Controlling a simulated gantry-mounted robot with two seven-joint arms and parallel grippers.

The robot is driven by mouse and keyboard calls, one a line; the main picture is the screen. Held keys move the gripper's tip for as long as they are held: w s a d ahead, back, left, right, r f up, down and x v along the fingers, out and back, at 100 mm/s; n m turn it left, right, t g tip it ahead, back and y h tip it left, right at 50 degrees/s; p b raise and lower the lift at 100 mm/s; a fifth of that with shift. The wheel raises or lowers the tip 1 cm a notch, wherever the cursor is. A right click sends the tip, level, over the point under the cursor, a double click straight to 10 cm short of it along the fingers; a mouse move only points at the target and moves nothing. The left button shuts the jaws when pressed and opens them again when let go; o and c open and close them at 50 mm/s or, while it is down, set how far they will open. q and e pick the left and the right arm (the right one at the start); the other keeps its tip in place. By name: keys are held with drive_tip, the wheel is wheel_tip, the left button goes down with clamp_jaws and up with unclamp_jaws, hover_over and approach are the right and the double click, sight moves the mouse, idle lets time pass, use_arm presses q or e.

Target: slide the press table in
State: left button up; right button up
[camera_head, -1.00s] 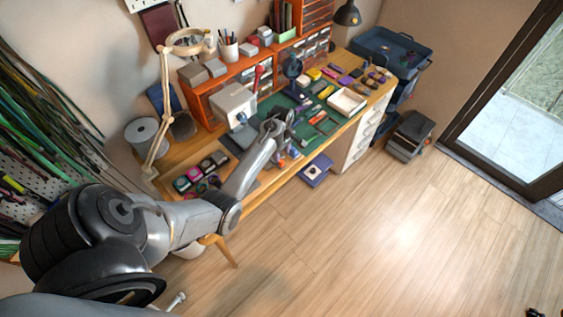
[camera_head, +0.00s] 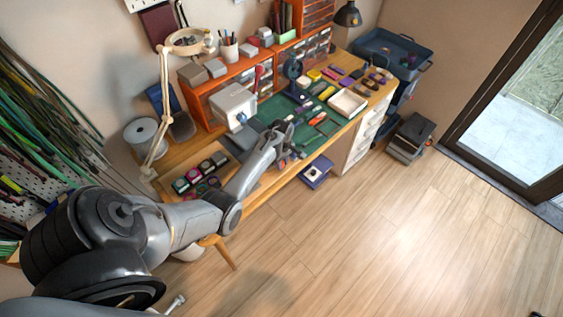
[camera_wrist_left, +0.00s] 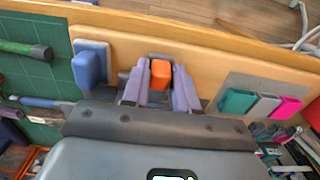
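My left gripper (camera_head: 286,131) reaches over the front part of the workbench in the head view. In the left wrist view its two lilac fingers (camera_wrist_left: 160,88) stand apart, one on each side of an orange block (camera_wrist_left: 160,74). I cannot tell whether they touch it. The block is near the bench's wooden front edge. A pale grey machine (camera_head: 233,104), which may be the press, stands behind and left of the gripper in the head view. I cannot make out its table for certain. My right gripper is not recognisable in view.
A green cutting mat (camera_head: 270,111) with several tools covers the bench middle. A blue block (camera_wrist_left: 88,66) sits beside the fingers. Teal, grey and pink pieces (camera_wrist_left: 262,104) lie at the right. A lamp arm (camera_head: 164,95) rises at left.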

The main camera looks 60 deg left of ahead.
use_arm(q)
clamp_jaws()
drive_tip(key=a, duration=0.3)
drive_tip(key=s+a+b, duration=0.1)
drive_tip(key=a, duration=0.1)
drive_tip(key=s+a, duration=0.1)
drive_tip(key=a, duration=0.2)
drive_tip(key=shift+a, duration=0.35)
drive_tip(key=shift+o, duration=2.4)
unclamp_jaws()
drive_tip(key=shift+d, duration=0.1)
drive_tip(key=shift+r, duration=0.15)
